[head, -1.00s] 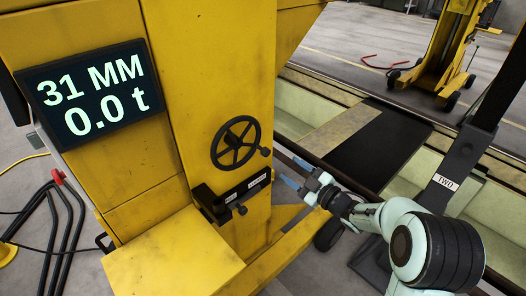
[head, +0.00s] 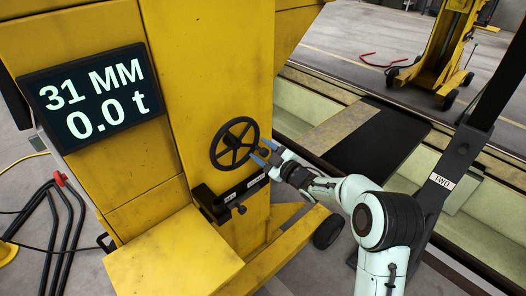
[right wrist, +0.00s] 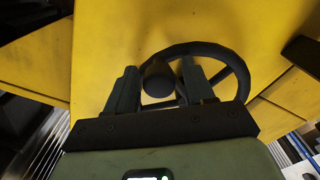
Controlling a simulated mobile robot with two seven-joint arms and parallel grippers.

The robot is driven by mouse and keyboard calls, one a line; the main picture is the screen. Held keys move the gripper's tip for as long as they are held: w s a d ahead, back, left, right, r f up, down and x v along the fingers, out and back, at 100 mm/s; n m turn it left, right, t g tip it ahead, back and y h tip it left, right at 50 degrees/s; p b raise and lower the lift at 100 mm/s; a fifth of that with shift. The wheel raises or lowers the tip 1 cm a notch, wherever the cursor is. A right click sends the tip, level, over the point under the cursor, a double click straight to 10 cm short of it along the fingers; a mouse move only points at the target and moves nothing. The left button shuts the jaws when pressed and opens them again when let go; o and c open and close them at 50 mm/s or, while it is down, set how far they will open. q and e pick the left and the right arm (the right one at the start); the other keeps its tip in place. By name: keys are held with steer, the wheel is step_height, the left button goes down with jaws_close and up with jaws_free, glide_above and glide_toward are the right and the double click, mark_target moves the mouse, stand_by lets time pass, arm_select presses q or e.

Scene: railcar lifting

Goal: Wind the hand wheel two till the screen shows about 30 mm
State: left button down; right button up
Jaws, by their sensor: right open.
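The screen (head: 91,96) on the yellow lifting column reads 31 MM and 0.0 t. The black spoked hand wheel (head: 234,143) is on the column's face to the right of the screen. My right gripper (head: 264,153) is open at the wheel's right edge. In the right wrist view, the wheel's dark knob (right wrist: 157,80) shows between the two spread fingers of that gripper (right wrist: 158,88), and the wheel rim (right wrist: 240,72) curves behind. I cannot tell whether a finger touches the knob. My left gripper is not in view.
A black bracket with a small lever (head: 232,199) sits just below the wheel. A yellow ledge (head: 175,262) juts out below the screen. A dark post with a label TWO (head: 443,182) stands at right. Another yellow lifting unit (head: 437,58) stands across the track.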

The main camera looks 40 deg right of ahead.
jaws_close()
